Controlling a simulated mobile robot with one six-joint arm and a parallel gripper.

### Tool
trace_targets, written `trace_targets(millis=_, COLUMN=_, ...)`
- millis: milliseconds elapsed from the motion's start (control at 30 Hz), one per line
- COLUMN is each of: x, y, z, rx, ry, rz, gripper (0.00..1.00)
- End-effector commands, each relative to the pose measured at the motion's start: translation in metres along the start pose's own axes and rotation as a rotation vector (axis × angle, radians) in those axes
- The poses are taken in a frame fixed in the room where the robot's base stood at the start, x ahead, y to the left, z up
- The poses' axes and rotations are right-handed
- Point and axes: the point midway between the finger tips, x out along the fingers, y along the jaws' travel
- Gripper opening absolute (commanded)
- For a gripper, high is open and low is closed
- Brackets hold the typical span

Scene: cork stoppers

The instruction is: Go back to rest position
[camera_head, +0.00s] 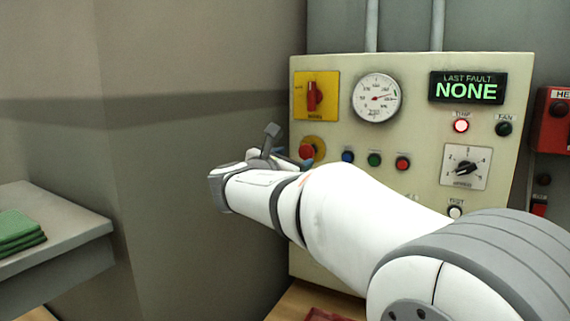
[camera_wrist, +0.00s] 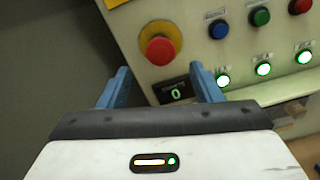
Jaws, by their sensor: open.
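My gripper (camera_wrist: 160,80) shows in the wrist view as two blue fingers, spread apart with nothing between them. Beyond the fingertips is the control panel (camera_wrist: 180,25), with a red mushroom button (camera_wrist: 159,48) on a yellow base and a small display reading 0 (camera_wrist: 176,93). In the head view my arm reaches across to the left, and my gripper (camera_head: 284,158) is in front of the panel's lower left, near the red mushroom button (camera_head: 307,151). The arm hides the lower middle of the panel. I cannot tell whether a finger touches the panel.
The panel also has a red rotary switch (camera_head: 313,96), a gauge (camera_head: 377,97), a fault display reading NONE (camera_head: 467,89), a lit red lamp (camera_head: 461,126) and a selector knob (camera_head: 465,166). A grey table (camera_head: 75,255) with green cloths (camera_head: 18,232) stands left. A wall (camera_head: 190,160) is close beside my gripper.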

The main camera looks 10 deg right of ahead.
Motion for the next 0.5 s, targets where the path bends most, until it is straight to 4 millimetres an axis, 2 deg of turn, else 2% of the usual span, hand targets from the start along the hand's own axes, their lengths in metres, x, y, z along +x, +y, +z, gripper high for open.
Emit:
trace_targets(millis=67, x=0.001, y=-0.015, z=-0.006, rx=0.045, ry=0.034, rz=-0.03, gripper=0.59)
trace_targets(millis=133, x=0.0, y=-0.039, z=-0.018, rx=0.127, ry=0.092, rz=-0.084, gripper=0.59)
trace_targets(millis=267, x=-0.012, y=-0.105, z=-0.055, rx=0.387, ry=0.247, rz=-0.261, gripper=0.59)
trace_targets(millis=400, x=-0.045, y=-0.177, z=-0.103, rx=0.726, ry=0.392, rz=-0.519, gripper=0.59)
trace_targets(millis=500, x=-0.078, y=-0.218, z=-0.137, rx=0.974, ry=0.462, rz=-0.723, gripper=0.59)
